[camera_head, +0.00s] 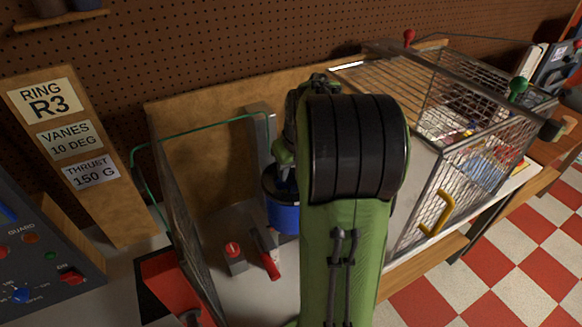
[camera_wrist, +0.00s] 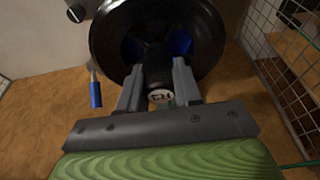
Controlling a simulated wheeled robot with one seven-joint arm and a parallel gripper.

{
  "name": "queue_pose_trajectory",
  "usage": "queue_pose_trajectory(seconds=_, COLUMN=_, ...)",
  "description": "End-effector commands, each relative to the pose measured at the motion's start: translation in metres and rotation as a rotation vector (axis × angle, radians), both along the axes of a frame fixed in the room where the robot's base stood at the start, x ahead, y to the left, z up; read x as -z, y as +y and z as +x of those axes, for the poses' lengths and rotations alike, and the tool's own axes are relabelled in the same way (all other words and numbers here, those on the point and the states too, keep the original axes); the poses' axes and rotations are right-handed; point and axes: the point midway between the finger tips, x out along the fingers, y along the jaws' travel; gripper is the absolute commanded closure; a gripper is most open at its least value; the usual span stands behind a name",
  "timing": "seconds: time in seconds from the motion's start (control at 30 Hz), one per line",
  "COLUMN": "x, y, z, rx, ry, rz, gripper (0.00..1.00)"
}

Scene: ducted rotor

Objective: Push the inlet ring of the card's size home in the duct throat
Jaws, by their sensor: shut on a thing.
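The card (camera_head: 45,103) on the left board reads RING R3. The blue duct (camera_head: 284,218) stands upright below my green arm, with a dark rim at its top partly hidden by the arm. In the wrist view a black inlet ring (camera_wrist: 108,42) lies in front of my gripper (camera_wrist: 158,82), with blue (camera_wrist: 181,42) showing through its opening. My gripper is shut on the ring, at a small part with a round white tag. The tag's marks look like R3, but they are small. I cannot tell how deep the ring sits in the duct.
A wire-mesh cage (camera_head: 465,150) with a yellow handle stands right of the duct. A green-framed mesh panel (camera_head: 175,205) stands at left. A red-handled lever (camera_head: 265,255) and a red-topped block (camera_head: 234,255) are at the duct's front left. A control panel (camera_head: 40,255) is further left.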

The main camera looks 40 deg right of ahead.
Motion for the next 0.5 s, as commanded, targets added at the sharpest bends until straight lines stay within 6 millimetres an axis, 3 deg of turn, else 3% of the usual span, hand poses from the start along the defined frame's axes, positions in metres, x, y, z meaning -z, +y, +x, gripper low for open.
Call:
queue_pose_trajectory(seconds=0.47, x=0.012, y=0.0, z=0.0, rx=0.0, ry=0.0, rz=0.0, gripper=1.0)
queue_pose_trajectory(seconds=0.5, x=0.012, y=0.0, z=0.0, rx=0.0, ry=0.0, rz=0.0, gripper=0.65)
